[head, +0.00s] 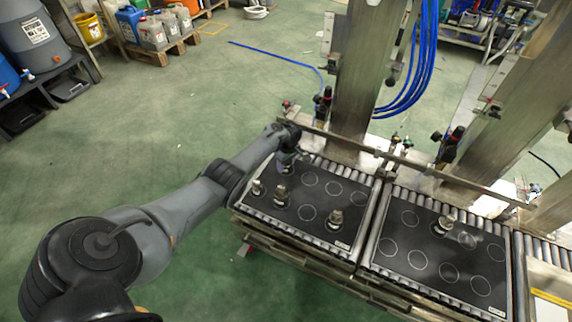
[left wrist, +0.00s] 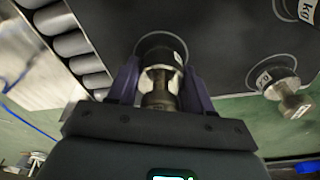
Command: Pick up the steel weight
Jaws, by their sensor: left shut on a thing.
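In the left wrist view a steel weight (left wrist: 160,82) with a knob and a pale label sits between the two purple fingers of my left gripper (left wrist: 160,92). The gripper is shut on it. In the head view my left gripper (head: 288,160) is at the back left of the left black mat (head: 315,235), and the held weight is mostly hidden. My right gripper is not in view.
A rail with valves (head: 400,160) and steel posts (head: 361,75) stand behind.

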